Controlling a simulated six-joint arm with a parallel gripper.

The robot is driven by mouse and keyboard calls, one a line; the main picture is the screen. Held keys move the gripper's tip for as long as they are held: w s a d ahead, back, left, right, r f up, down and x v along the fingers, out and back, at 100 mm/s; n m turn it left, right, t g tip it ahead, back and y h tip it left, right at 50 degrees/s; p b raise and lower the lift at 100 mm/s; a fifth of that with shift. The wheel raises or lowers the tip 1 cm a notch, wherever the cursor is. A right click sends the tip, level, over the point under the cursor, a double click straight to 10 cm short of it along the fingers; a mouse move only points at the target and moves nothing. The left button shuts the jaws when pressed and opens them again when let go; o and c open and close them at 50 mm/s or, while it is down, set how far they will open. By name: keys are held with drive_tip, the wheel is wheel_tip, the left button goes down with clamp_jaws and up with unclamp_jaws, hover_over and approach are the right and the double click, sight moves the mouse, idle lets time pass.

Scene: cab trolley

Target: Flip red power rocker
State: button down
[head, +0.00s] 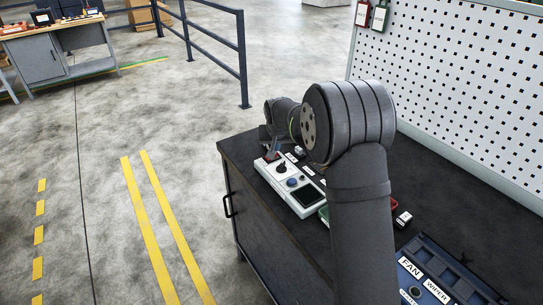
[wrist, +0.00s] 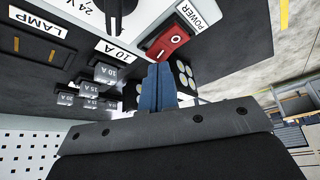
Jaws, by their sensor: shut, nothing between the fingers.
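The red power rocker (wrist: 168,42) sits in a dark frame beside a white POWER label (wrist: 198,14) in the wrist view. It bears a white O and a white line; which side is pressed in I cannot tell. My gripper (wrist: 160,70) is shut and empty, its blue fingers side by side. The fingertips are right at the rocker's near edge, by the line mark; whether they touch it I cannot tell. In the head view the white control panel (head: 310,205) lies on the dark trolley top, and my arm hides part of it.
Fuse blocks (wrist: 107,72) and LAMP (wrist: 40,28) and 10 A labels lie near the fingers in the wrist view. The head view shows a blue FAN and WIPER panel (head: 450,262) at the front right and a white pegboard (head: 455,90) behind the trolley.

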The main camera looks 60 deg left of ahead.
drive_tip(key=shift+f, duration=0.45)
drive_tip(key=shift+r, duration=3.55)
wheel_tip(320, 180, down, 7)
drive_tip(key=shift+f, duration=0.1)
